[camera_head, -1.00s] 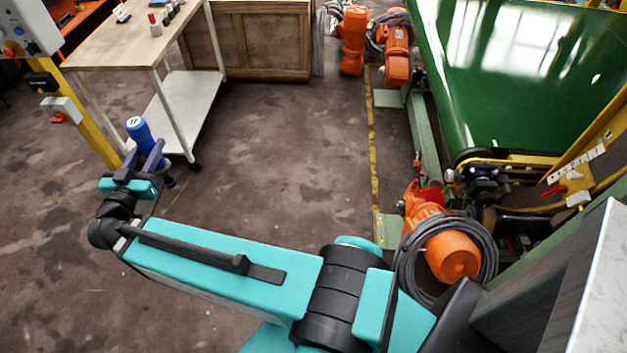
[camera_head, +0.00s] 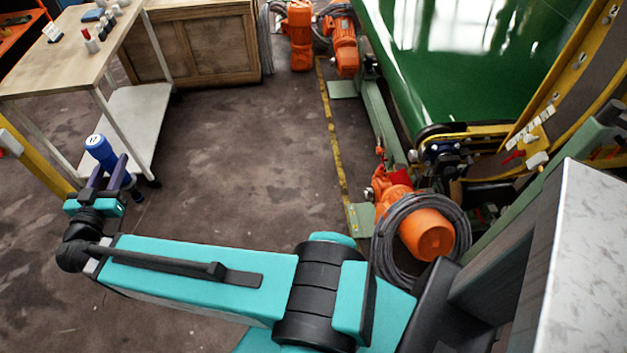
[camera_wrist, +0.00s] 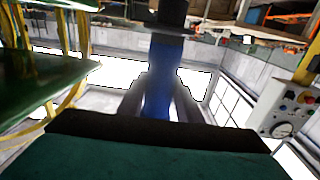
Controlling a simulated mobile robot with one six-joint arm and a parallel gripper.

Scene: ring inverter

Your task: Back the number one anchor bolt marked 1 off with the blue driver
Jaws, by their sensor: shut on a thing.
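The blue driver (camera_head: 99,150) is upright in the jaws of my gripper (camera_head: 108,177), at the left of the head view. Its top cap carries a dark number on white, which looks like 17. Its dark lower end shows below the jaws. In the wrist view the blue driver (camera_wrist: 160,80) stands between the two grey fingers (camera_wrist: 157,100), which are shut on it. The anchor bolt marked 1 cannot be made out in either view.
A wooden-topped cart (camera_head: 60,63) with small items stands behind the driver at upper left. A wooden cabinet (camera_head: 195,45) is behind it. Orange motors and a coiled cable (camera_head: 380,255) line the green machine (camera_head: 470,80) at right. The middle floor is clear.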

